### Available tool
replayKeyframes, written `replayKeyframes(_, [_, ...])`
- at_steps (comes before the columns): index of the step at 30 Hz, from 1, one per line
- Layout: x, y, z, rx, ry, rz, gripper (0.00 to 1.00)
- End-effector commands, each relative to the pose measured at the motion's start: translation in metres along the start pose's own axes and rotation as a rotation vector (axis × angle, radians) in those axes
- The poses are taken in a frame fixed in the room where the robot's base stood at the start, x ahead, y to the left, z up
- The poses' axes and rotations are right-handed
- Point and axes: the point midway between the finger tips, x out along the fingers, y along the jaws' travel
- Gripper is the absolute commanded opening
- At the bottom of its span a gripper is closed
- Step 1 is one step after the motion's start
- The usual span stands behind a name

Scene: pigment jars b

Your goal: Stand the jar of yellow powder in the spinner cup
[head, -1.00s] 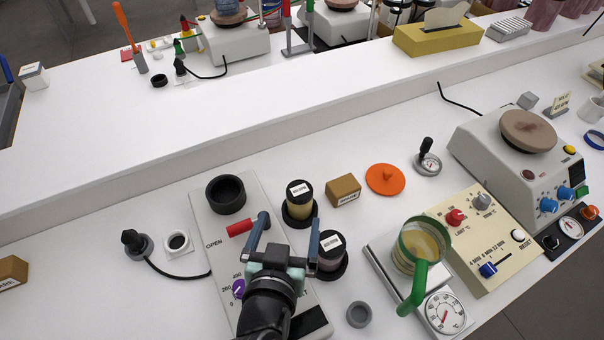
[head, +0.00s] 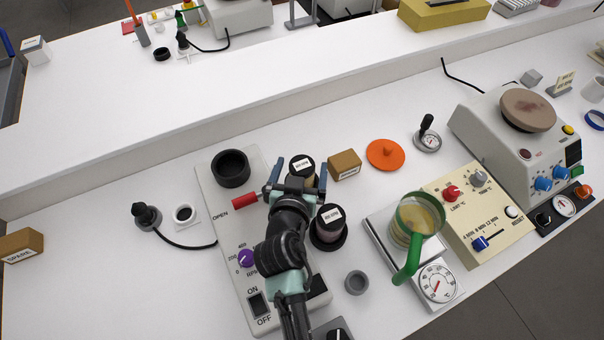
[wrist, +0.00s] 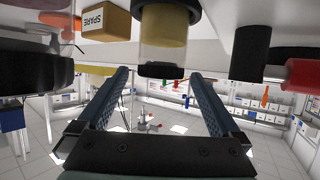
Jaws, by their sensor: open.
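The jar of yellow powder (head: 303,183) has a black lid with a white label and stands upright on the bench. My gripper (head: 298,164) is open, with its blue-grey fingers appearing on either side of this jar. The wrist view is upside down and shows the jar (wrist: 163,24) just ahead, its black lid between the fingertips (wrist: 159,72); I cannot tell whether they touch it. The spinner cup (head: 231,168) is a black, open round cup on the pale spinner unit, left of my gripper, and looks empty.
A dark-powder jar (head: 329,218) stands close to my gripper's right. A SPARE box (head: 345,165) sits just right of the yellow jar. A red lever (head: 245,200) lies between cup and gripper. A green-handled beaker (head: 416,222) stands farther right.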

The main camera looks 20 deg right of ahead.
Motion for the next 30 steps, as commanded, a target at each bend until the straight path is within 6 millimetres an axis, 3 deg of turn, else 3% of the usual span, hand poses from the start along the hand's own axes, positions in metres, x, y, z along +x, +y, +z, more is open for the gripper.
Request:
replayKeyframes(6, [0.019, 0.0, -0.001, -0.001, 0.001, 0.0, 1.0])
replayKeyframes(14, [0.021, 0.0, 0.0, -0.001, 0.001, 0.0, 1.0])
replayKeyframes(17, [0.02, 0.0, 0.0, -0.001, 0.001, 0.0, 0.86])
replayKeyframes(30, [0.02, 0.0, 0.0, -0.001, 0.001, -0.001, 0.06])
